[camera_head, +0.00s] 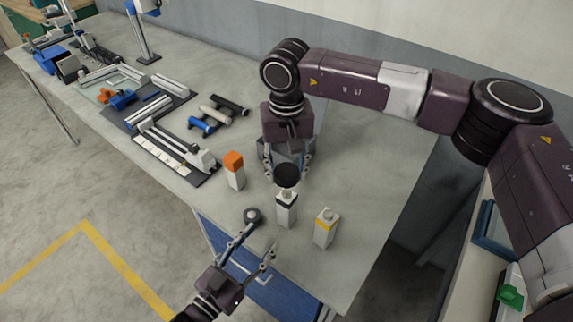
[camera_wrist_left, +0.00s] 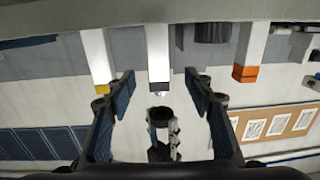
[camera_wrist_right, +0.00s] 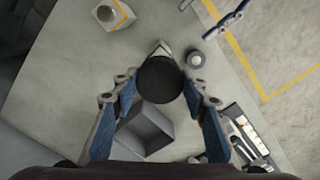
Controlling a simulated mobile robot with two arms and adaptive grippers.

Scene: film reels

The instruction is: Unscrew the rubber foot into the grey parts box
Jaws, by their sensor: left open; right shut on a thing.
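The black round rubber foot (camera_head: 286,174) is held by my right gripper (camera_head: 288,168); it shows between the fingers in the right wrist view (camera_wrist_right: 160,80). The foot is above a white post with a black band (camera_head: 286,212). In the left wrist view, which is upside down, a small stud tops this post (camera_wrist_left: 158,62), with a gap to the foot (camera_wrist_left: 160,116). The grey parts box (camera_wrist_right: 150,132) is beside the right gripper, partly hidden by it. My left gripper (camera_head: 262,240) is open and empty, with its fingers pointing towards the banded post.
A white post with an orange top (camera_head: 235,172) and one with a yellow band (camera_head: 325,230) flank the middle post. A short dark cylinder (camera_head: 252,216) stands near the table's front edge. Rails and tools (camera_head: 170,150) lie further left. The table's right end is clear.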

